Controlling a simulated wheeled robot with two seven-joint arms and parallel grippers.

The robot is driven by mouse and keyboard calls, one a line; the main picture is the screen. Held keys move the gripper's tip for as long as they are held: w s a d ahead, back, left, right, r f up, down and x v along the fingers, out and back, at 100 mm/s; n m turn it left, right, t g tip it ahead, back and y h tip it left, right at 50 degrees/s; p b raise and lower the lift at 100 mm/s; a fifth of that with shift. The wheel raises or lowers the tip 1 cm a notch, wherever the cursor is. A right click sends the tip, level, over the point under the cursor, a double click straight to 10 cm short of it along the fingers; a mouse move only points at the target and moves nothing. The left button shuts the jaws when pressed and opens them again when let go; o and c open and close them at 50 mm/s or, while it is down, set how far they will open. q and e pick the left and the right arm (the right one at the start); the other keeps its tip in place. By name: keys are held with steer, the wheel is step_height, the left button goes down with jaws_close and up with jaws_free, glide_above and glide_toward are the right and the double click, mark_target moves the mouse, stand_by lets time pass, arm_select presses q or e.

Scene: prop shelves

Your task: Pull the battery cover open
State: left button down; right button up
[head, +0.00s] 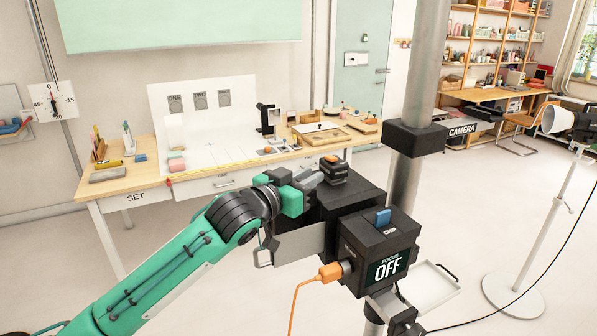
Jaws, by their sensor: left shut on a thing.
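A black camera rig (350,205) stands on a pole, with a box at its front reading "FOCUS OFF" (388,268). A flat grey plate (301,244), which looks like the battery cover, sticks out from the rig's left side. A thin metal handle (264,256) is at the plate's outer end. My left gripper (316,181) reaches over the plate to a black knob with an orange top (334,168) on the rig. It appears shut on this knob; the contact is small and partly hidden. No finger shows on the handle. My right gripper is not in view.
An orange plug (331,272) with a hanging cable sits in the rig's left side. A blue tab (383,217) stands on the front box. A white tray (428,288) is at lower right. A table (135,180) with props stands behind. The floor at left is clear.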

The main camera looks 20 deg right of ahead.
arm_select(q)
steer(key=shift+s, duration=0.15)
steer(key=c, duration=1.3)
jaws_free()
steer(key=shift+s+a+f, duration=0.1)
steer(key=shift+s+a, duration=0.15)
steer(key=shift+a, duration=0.2)
steer(key=shift+b+v, duration=2.15)
steer(key=shift+v, duration=4.25)
steer(key=shift+d, duration=0.1)
